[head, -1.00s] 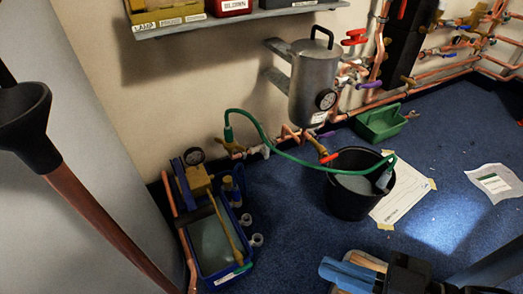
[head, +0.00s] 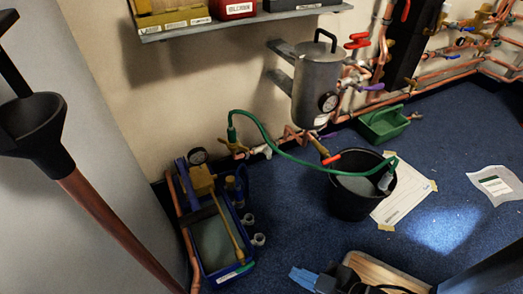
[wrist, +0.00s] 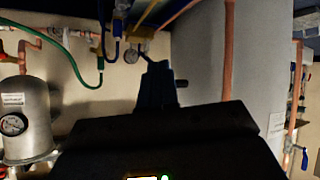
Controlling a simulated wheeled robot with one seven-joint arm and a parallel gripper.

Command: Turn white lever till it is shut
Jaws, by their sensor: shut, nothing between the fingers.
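A small pale lever (head: 262,149) shows on the copper pipe low on the wall, left of the grey tank, beside the green hose's end. It is too small to tell its angle, and I cannot be sure it is the white lever. Another pale fitting (head: 348,80) sits right of the tank. My gripper (head: 303,277), with blue fingers, is at the bottom edge of the head view, well apart from the pipes and in front of the bucket. In the wrist view its fingers (wrist: 157,85) are together and empty, pointing toward the wall.
A black bucket (head: 345,205) with the green hose (head: 300,160) over its rim stands on the blue floor. A blue tray (head: 208,266) with a pump is at left. The grey tank (head: 306,90) hangs on the wall, and a green caddy (head: 383,125) stands right. Floor between tray and bucket is clear.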

